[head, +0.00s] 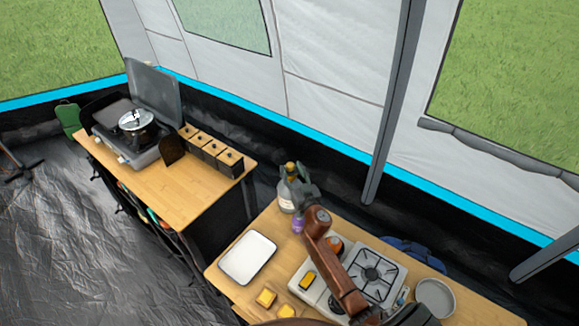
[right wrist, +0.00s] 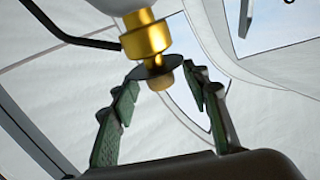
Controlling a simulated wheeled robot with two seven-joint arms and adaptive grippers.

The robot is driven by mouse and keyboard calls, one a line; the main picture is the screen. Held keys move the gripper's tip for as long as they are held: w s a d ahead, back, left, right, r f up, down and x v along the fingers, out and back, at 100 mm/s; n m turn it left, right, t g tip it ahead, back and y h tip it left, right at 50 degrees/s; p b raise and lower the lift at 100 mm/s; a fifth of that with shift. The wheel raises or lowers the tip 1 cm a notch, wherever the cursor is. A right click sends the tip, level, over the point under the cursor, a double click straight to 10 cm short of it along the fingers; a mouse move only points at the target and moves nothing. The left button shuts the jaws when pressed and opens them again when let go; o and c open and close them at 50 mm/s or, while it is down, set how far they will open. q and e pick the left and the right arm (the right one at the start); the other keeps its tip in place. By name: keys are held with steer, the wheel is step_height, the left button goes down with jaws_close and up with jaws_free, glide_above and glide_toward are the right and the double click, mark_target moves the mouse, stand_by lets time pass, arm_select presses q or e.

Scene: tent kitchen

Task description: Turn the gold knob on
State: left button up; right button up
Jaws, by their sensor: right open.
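A gold knob assembly (right wrist: 146,38) is at the top of the right wrist view, below a pale rounded body (right wrist: 118,5). A thin dark disc and a small tan-gold end piece (right wrist: 159,82) hang below it. My right gripper (right wrist: 163,84) is open, with one green-padded finger on each side of the end piece. Gaps show between the fingers and the end piece. In the head view, my right gripper (head: 306,190) is beside a pale bottle (head: 286,196) with a gold top (head: 291,168), partly covering it. My left gripper is not in view.
A purple item (head: 298,226) stands by the bottle. The second table (head: 185,185) is further left.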

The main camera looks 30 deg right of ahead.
steer(key=shift+w+d, duration=0.25)
steer(key=shift+w, duration=0.85)
steer(key=c, duration=0.5)
jaws_close()
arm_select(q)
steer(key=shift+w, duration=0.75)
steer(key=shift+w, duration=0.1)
